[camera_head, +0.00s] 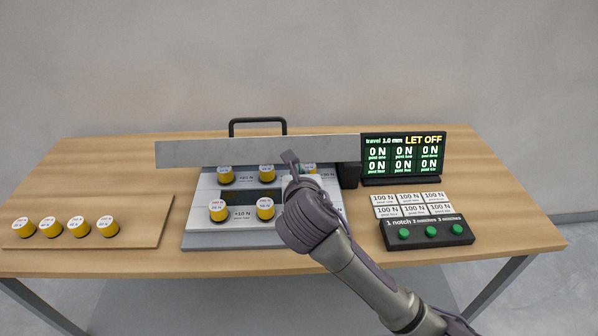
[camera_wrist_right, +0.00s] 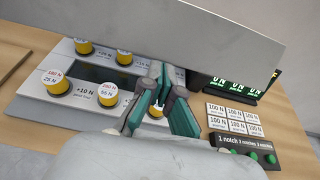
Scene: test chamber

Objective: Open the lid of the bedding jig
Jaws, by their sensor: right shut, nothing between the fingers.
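The bedding jig (camera_head: 190,230) stands mid-table, a light grey body with a dark slot. Its lid (camera_head: 230,152) is a long grey plate, raised above the rear of the jig, with the jig top exposed in front of it. A black handle (camera_head: 258,121) shows above the lid's upper edge. In the wrist view the lid (camera_wrist_right: 200,30) slants across the top. My right gripper (camera_head: 290,160) is shut and empty, over the right part of the jig, its tips close to the lid's lower edge; contact cannot be told. My left gripper is not in view.
Yellow posts with white caps (camera_head: 218,211) stand in the jig. Several similar ones stand on a wooden board (camera_head: 150,235) at left. A display reading "LET OFF" (camera_head: 403,155), white label cards (camera_head: 412,204) and a black box with green buttons (camera_head: 428,232) are at right.

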